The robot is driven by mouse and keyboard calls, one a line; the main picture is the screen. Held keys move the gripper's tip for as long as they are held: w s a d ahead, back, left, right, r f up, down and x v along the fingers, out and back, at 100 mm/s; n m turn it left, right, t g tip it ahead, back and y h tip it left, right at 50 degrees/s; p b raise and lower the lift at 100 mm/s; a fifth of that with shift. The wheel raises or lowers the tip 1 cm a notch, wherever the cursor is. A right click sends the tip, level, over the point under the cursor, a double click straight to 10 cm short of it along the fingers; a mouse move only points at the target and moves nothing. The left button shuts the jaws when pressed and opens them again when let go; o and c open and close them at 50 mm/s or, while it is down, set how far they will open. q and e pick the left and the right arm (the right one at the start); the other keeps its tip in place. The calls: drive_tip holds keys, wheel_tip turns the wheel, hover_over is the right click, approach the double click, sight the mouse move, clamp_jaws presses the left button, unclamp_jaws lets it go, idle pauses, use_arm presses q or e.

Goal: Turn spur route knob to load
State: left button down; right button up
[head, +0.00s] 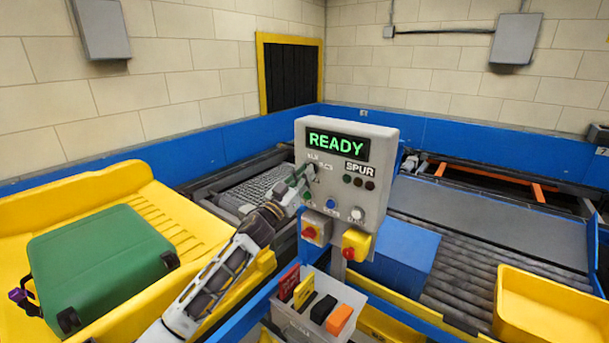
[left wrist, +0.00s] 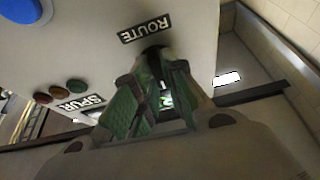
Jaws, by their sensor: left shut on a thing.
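The grey control panel (head: 379,204) stands at the middle of the head view, with a green READY display and a SPUR label. In the left wrist view the panel face (left wrist: 95,40) appears upside down, with a ROUTE label beside a dark route knob (left wrist: 154,52). My left gripper (head: 298,180) reaches the panel's left side. In the left wrist view its green-padded fingers (left wrist: 160,85) are shut on the knob, which they mostly hide. I cannot read the knob's pointer. My right gripper is not in view.
A green suitcase (head: 100,265) lies on a yellow tray at left. A blue box (head: 402,258) and a yellow tray (head: 545,305) are on the right rollers.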

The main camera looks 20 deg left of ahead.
use_arm(q)
drive_tip(key=shift+r+m, duration=0.2)
drive_tip(key=shift+m, duration=0.1)
drive_tip(key=m+g+h+p, duration=0.1)
drive_tip(key=m+p, duration=0.1)
drive_tip(key=m, duration=0.3)
drive_tip(key=m+g+h+p, duration=0.2)
drive_tip(key=m, duration=0.3)
drive_tip(key=m+g+h+p, duration=0.1)
drive_tip(key=m+g+p, duration=0.1)
drive_tip(key=m, duration=0.3)
drive_tip(key=shift+w+a+r+h, duration=0.15)
drive_tip(key=shift+a+r+h, duration=0.05)
drive_tip(key=shift+h, duration=0.2)
drive_tip(key=shift+g, duration=0.3)
